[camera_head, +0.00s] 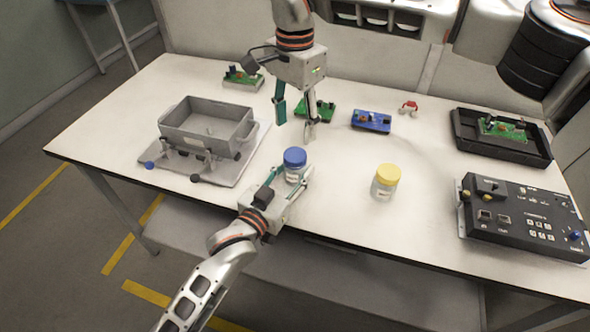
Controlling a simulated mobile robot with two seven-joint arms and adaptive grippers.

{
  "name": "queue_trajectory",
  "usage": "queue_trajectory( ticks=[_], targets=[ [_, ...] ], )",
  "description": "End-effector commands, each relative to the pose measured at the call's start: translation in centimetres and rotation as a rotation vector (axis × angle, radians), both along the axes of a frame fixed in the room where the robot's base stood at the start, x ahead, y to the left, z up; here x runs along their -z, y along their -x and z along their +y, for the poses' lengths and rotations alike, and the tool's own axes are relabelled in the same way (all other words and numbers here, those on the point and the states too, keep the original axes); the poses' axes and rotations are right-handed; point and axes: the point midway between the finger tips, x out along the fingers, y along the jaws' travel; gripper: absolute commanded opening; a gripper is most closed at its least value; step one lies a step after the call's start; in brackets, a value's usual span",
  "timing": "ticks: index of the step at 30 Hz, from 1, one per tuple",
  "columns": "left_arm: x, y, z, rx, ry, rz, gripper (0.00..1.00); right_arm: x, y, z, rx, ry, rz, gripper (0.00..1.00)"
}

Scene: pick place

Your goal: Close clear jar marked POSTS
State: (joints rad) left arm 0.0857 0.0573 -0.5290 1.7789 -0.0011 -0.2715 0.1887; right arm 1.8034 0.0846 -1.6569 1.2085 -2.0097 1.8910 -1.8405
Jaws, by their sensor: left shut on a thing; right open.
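A clear jar with a blue lid (294,160) stands upright on the table near the front middle. My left gripper (291,176) is shut around its body from the front left. A second clear jar (384,189) with a yellow lid stands upright to the right, untouched. Both lids sit on top of their jars; I cannot tell how tight they are. The jar labels are too small to read, so I cannot tell which is marked POSTS. My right gripper (295,130) is open and empty, fingers pointing down, above and behind the blue-lidded jar.
A grey bin (203,125) on a fixture plate stands at left. Green (325,112) and blue (371,121) circuit boards lie behind, near a small red item (409,107). A black tray (465,141) and a control box (522,216) are at right. The table is clear around the yellow-lidded jar.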

Motion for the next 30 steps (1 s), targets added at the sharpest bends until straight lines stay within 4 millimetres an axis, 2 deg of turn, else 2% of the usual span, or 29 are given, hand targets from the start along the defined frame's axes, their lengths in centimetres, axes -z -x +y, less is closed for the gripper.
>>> queue_trajectory(
  ticks=[9, 15, 21, 30],
  targets=[
    [0.04, 0.00, 0.02, 0.000, 0.000, 0.001, 0.00, 0.01, -0.01, -0.02, -0.554, 0.000, 0.000, 0.51],
    [0.04, 0.00, 0.02, 0.000, 0.000, 0.001, 0.00, 0.01, -0.01, -0.02, -0.784, 0.000, 0.000, 0.51],
    [0.04, 0.00, 0.02, 0.000, 0.000, 0.001, 0.00, 0.01, -0.01, -0.02, -0.868, 0.000, 0.000, 0.51],
    [0.05, 0.00, 0.02, 0.000, 0.000, 0.001, 0.00, 0.03, -0.01, -0.02, -0.871, 0.000, 0.000, 0.51]
  ],
)
